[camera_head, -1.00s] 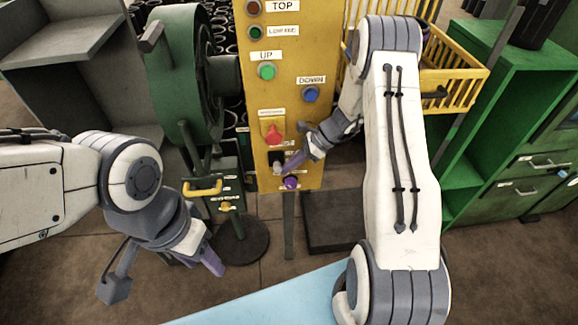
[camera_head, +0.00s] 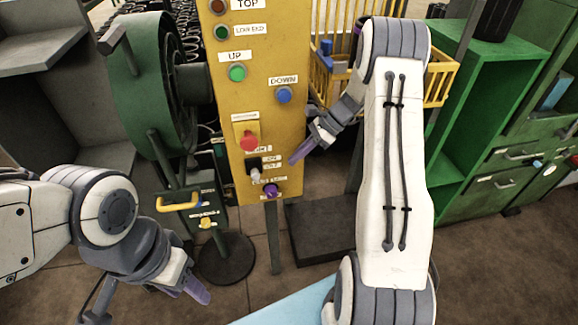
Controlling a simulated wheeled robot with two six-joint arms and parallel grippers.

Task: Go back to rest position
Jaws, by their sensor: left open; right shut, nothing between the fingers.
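My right gripper (camera_head: 304,150) is shut and empty, with its purple fingertips in front of the right edge of the yellow control panel (camera_head: 258,110). It appears apart from the panel's controls. My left gripper (camera_head: 190,287) is low at the left, its purple finger pointing down and right over the floor. It is empty; its second finger is mostly hidden. The panel carries a green UP button (camera_head: 237,72), a blue DOWN button (camera_head: 284,95), a red knob (camera_head: 249,141), a small switch (camera_head: 254,172) and a purple knob (camera_head: 270,189).
A green round machine (camera_head: 150,85) with a yellow handle (camera_head: 178,201) stands left of the panel. A yellow basket (camera_head: 440,80) and green shelving (camera_head: 490,110) stand at the right. A light blue surface (camera_head: 285,308) lies at the bottom.

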